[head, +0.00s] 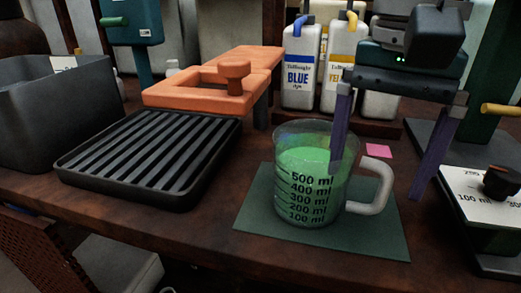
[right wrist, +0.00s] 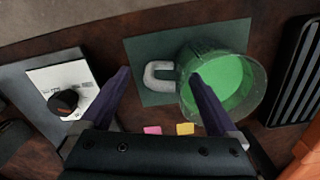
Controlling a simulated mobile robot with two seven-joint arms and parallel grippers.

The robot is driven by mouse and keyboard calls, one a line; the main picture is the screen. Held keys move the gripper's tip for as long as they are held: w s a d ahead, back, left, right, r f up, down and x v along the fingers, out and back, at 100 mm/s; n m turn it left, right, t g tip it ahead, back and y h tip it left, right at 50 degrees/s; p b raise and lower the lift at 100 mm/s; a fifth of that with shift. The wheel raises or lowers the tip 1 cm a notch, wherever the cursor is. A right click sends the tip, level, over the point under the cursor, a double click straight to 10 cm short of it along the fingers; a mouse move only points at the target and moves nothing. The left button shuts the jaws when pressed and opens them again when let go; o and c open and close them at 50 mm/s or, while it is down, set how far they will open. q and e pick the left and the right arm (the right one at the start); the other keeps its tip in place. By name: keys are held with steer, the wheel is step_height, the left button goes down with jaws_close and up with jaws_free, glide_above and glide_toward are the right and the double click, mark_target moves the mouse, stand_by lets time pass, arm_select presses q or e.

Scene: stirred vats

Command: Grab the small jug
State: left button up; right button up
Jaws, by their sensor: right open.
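The small jug (head: 300,180) is a clear measuring jug with black ml marks, upright on a dark green mat (head: 262,228) and holding green liquid (head: 308,158). Its pale grey handle (head: 383,178) points right in the head view. My right gripper (head: 375,184) is open, fingers pointing down. One finger overlaps the jug's right side, the other is right of the handle. In the right wrist view the handle (right wrist: 150,76) shows between the fingertips of the gripper (right wrist: 160,74), and the jug (right wrist: 255,85) is partly behind one finger. I cannot tell whether that finger touches it. My left gripper is not in view.
A black ribbed tray (head: 150,160) is left of the jug, with an orange stand (head: 215,85) behind it. Blue (head: 300,75) and yellow (head: 340,60) dye bottles stand at the back. A device with a white plate and black knob (head: 500,183) is at the right.

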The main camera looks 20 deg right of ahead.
mark_target(362, 204)
steer(key=f, duration=0.1)
steer(key=f+b, duration=0.1)
steer(key=f, duration=0.3)
steer(key=shift+w+d+f, duration=0.1)
steer(key=shift+w+f, duration=0.1)
steer(key=shift+w, duration=0.05)
jaws_close()
stand_by(0.5)
steer(key=shift+r, duration=0.1)
